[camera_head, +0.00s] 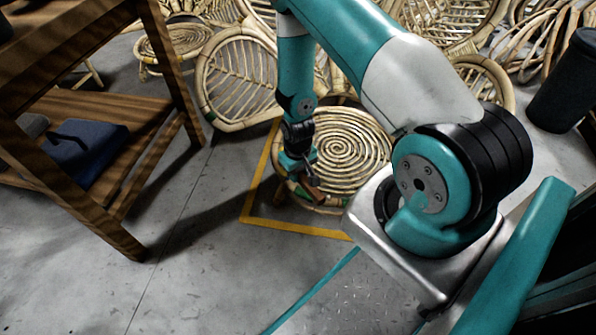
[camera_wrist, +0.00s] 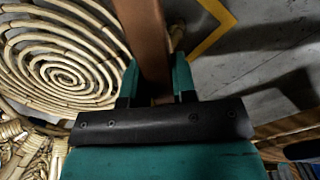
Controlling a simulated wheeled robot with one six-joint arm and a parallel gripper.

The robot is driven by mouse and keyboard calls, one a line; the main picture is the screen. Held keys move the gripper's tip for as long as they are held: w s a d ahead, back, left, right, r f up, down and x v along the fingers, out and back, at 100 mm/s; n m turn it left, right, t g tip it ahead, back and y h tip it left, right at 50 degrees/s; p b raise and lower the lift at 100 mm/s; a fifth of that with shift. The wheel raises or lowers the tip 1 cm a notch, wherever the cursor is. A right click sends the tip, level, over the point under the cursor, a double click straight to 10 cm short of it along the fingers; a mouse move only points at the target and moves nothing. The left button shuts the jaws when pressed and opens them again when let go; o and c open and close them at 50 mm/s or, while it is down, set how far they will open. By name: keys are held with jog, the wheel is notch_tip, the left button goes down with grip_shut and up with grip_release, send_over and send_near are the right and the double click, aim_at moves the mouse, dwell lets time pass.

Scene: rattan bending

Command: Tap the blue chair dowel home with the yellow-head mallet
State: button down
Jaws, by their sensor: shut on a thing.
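My gripper (camera_head: 299,166) is shut on a brown wooden handle (camera_wrist: 145,35) at the front left of a round rattan seat (camera_head: 335,145). In the wrist view my gripper's two teal fingers (camera_wrist: 156,82) clasp the handle from both sides, and it runs up out of the frame. The handle also shows as a short brown piece (camera_head: 312,191) below my gripper in the head view. I take it for the mallet's handle, but no yellow head can be made out. I cannot make out the blue dowel in either view. The seat's spiral top (camera_wrist: 62,65) fills the left of the wrist view.
A yellow floor line (camera_head: 290,228) runs around the rattan seat. A wooden workbench (camera_head: 150,110) with a blue case (camera_head: 90,150) on its shelf stands at left. More rattan chairs (camera_head: 237,80) crowd the back. The grey floor (camera_head: 190,265) in front is clear.

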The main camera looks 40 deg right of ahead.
jog(key=shift+r+p, duration=0.15)
jog(key=shift+p, duration=0.8)
jog(key=shift+f, duration=0.2)
jog(key=shift+f, duration=0.3)
jog(key=shift+r+p, duration=0.15)
jog(key=shift+p, duration=0.3)
dwell(1.0)
